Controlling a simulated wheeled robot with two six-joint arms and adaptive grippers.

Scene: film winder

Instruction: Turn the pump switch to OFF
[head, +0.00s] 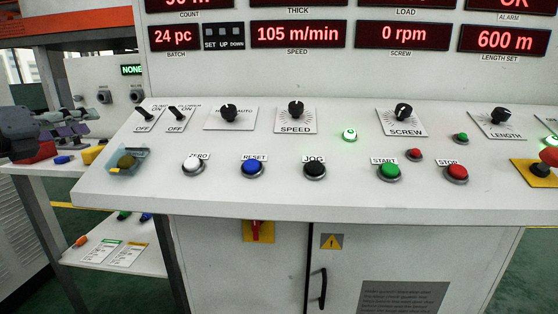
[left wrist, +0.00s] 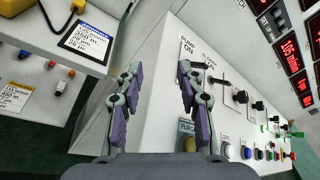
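The pump switch (head: 144,115) is a small black lever on a white plate at the left end of the sloped console. Its lever leans up and left, towards the ON marking. The similar blower switch (head: 177,111) is just right of it. My left gripper (head: 82,122) is left of the console in the head view, apart from the switch. In the left wrist view its two purple-padded fingers (left wrist: 158,75) are wide apart with nothing between them. My right gripper is not in view.
A clear cover over a button (head: 126,162) sits below the pump switch. Knobs and coloured buttons fill the console (head: 330,195) to the right. A side table (head: 40,168) with red, blue and yellow items lies below my left gripper.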

